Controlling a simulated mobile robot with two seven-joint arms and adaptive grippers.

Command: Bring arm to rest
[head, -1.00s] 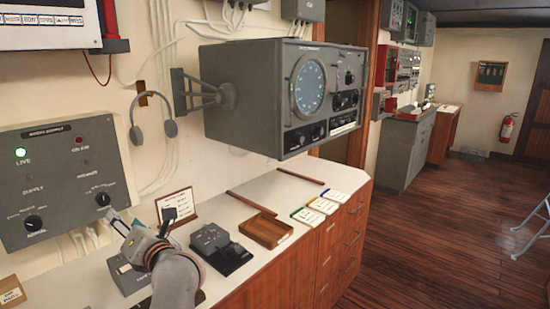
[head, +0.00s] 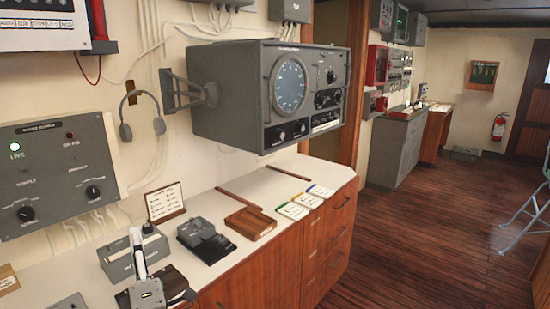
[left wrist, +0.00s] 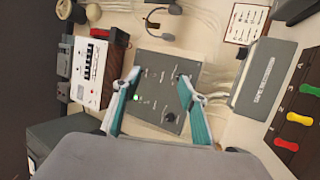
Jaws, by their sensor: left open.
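My left gripper (head: 143,262) shows low in the head view, over the front edge of the white counter (head: 75,278). It is seen partly end-on there. In the left wrist view my left gripper (left wrist: 157,97) has its two teal-and-white fingers spread wide with nothing held between them. A grey panel with knobs and a lit lamp (left wrist: 157,90) shows beyond the fingers, apart from them. The same grey wall panel (head: 58,180) is at the left in the head view, with its green lamp lit. My right gripper is not in view.
Beside the gripper stand a grey box (head: 120,262), a black-and-grey desk device (head: 205,240) and a wooden tray (head: 250,223). A grey radar unit (head: 230,110) juts out above the counter. A headset (head: 127,130) hangs on the wall.

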